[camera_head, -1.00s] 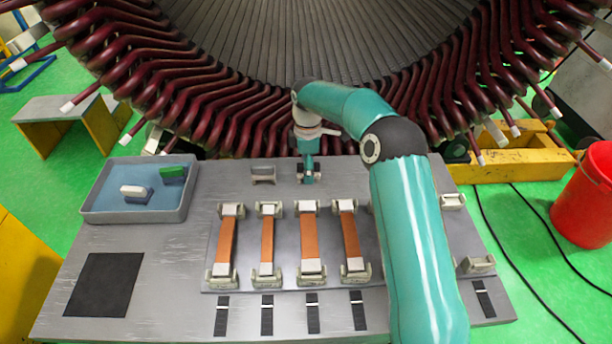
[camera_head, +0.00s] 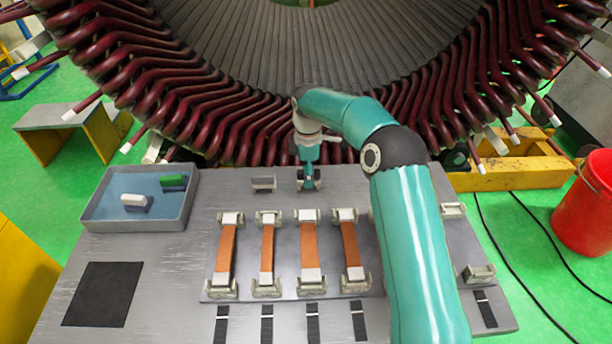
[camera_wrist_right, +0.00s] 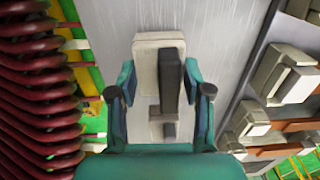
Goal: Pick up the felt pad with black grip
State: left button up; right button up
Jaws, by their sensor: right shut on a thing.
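The felt pad with black grip shows in the right wrist view as a cream pad (camera_wrist_right: 150,60) with a dark upright grip (camera_wrist_right: 169,82). My right gripper (camera_wrist_right: 160,95) is shut on it, with a finger on each side. In the head view my right gripper (camera_head: 308,182) points down over the back of the grey table, just behind the row of clamped bars. The pad is mostly hidden by the gripper there. My left gripper is not in view.
A small grey block (camera_head: 263,184) stands left of the gripper. Clamped copper bars (camera_head: 308,246) lie in front. A blue-lined tray (camera_head: 98,222) is at the left, near a black mat (camera_head: 100,295). The stator's dark red coils (camera_head: 240,130) rise close behind.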

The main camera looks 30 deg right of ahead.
notch_tip(320, 180, up, 11)
jog(key=shift+p, duration=0.35)
notch_tip(320, 180, up, 8)
jog(key=p, duration=0.4)
jog(key=shift+r, duration=0.2)
dwell(0.5)
